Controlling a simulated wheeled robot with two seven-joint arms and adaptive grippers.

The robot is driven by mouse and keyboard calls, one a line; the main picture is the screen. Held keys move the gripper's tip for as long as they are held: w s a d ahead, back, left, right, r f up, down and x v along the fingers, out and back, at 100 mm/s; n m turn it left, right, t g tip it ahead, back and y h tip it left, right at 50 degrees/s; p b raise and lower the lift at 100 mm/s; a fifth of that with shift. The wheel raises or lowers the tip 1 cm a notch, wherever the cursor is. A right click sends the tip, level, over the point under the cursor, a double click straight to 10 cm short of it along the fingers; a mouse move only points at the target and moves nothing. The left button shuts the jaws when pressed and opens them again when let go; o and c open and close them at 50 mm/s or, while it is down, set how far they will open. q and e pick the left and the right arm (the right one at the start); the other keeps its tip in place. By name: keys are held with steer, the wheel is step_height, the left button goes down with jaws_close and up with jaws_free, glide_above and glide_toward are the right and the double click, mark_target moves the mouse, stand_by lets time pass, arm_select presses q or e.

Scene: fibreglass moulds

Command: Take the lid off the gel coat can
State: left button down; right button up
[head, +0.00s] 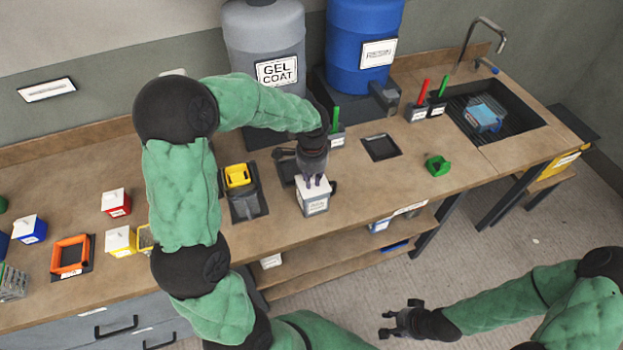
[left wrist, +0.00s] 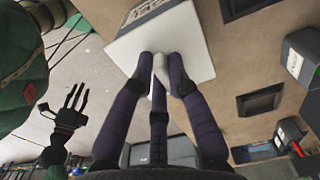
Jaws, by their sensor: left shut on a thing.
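The gel coat can (head: 314,207) is a small grey-white box-shaped can with a label, upright near the front edge of the bench. Its white square lid (head: 319,188) sits on top. My left gripper (head: 314,181) is above it, shut on the lid's small knob; the left wrist view shows the fingertips (left wrist: 160,75) closed around it over the lid (left wrist: 185,45). No gap between lid and can is visible. The can's label is too small to read. My right gripper (head: 392,322) is open and empty, in front of the bench and away from it.
A grey drum marked GEL COAT (head: 265,40) and a blue drum (head: 360,45) stand behind. A yellow-topped grey holder (head: 238,178) is just left of the can. A green piece (head: 437,166) and a dark square recess (head: 380,147) lie right, with bare bench between.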

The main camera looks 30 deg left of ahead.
mark_target(312, 178)
arm_select(q)
steer(key=shift+d+f+p, duration=0.1)
steer(key=shift+p, duration=0.2)
steer(key=shift+w+r, duration=0.3)
steer(key=shift+r, duration=0.05)
steer(key=shift+r+p, duration=0.65)
steer(key=shift+p, duration=0.05)
steer(key=shift+s+r+p, duration=0.1)
steer(key=shift+r+p, duration=0.9)
steer(key=shift+r, duration=0.35)
